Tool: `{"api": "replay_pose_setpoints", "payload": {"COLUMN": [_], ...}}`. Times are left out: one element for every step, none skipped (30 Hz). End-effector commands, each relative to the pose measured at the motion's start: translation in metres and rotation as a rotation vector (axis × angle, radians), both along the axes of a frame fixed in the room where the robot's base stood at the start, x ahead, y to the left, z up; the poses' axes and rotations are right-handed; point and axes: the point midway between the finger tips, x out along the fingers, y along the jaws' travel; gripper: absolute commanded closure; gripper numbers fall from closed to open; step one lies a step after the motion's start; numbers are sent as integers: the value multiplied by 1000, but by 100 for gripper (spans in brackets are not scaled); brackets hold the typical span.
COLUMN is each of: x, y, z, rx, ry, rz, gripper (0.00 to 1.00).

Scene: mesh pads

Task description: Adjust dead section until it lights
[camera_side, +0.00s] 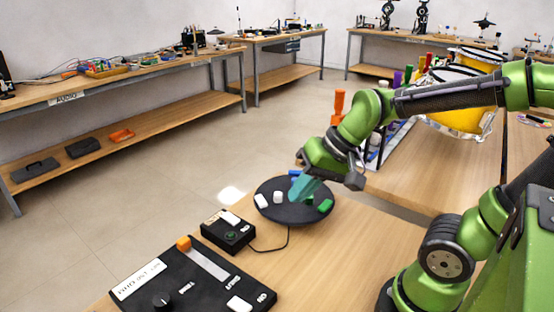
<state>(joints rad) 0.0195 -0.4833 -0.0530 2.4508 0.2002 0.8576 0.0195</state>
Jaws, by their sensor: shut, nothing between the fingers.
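A round black pad (284,212) lies on the wooden table and carries small blocks. I cannot tell whether the fingertips touch the pad. A small black box (229,232) with a green-ringed knob stands left of the pad, joined by a cable. No section is clearly lit.
A black panel (205,290) with an orange slider knob (184,243), a dial and a white switch lies at the front left. Bare table lies right of the cable.

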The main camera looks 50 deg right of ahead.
Motion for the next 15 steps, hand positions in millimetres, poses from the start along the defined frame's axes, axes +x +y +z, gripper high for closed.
{"api": "replay_pose_setpoints", "payload": {"x": [-12, -18, -24, -27, -29, -32, -33, -34, -34, -34, -35, -34, -34, -34, -34], "y": [-2, -3, -5, -6, -6, -7, -6, -5, -5, -4, -4, -4, -4, -4, -4], "z": [8, 11, 15, 18, 21, 24, 27, 29, 32, 33, 34, 35, 35, 34, 34], "rx": [-71, -108, -151, -175, -193, -209, -214, -215, -216, -216, -215, -215, -214, -214, -213], "ry": [-41, -58, -81, -98, -114, -135, -148, -159, -171, -176, -178, -180, -180, -180, -179], "rz": [56, 81, 105, 118, 127, 134, 136, 137, 137, 137, 137, 137, 137, 137, 136], "gripper": [100, 100, 100, 100, 100, 100, 100, 100, 100, 100, 100, 100, 100, 100, 100]}}
